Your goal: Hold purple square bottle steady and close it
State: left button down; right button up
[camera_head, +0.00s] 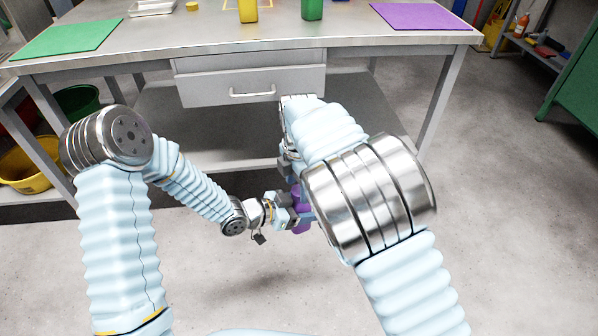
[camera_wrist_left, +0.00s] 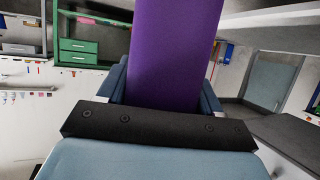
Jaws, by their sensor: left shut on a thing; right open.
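The purple square bottle (camera_head: 303,217) is held in the air in front of the table, mostly hidden by my grippers and right arm. In the left wrist view the bottle (camera_wrist_left: 175,50) fills the space between the fingers. My left gripper (camera_head: 294,212) is shut on the bottle's side, coming in from the left. My right gripper (camera_head: 293,178) is open just above the bottle, near its top. The top of the bottle and any cap are hidden, so I cannot tell whether the right fingers touch anything.
The table (camera_head: 350,50) with a drawer (camera_head: 250,85) stands ahead. On it are a green mat (camera_head: 70,39), a purple mat (camera_head: 425,16), a yellow bottle (camera_head: 248,10), a green bottle (camera_head: 312,9) and a yellow cap (camera_head: 192,6). A yellow bin (camera_head: 28,170) stands left.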

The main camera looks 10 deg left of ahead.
jog(key=shift+f, duration=0.6)
jog(key=c, duration=1.1)
jog(key=shift+m, duration=1.6)
jog(key=o, duration=1.2)
jog(key=shift+c, duration=0.2)
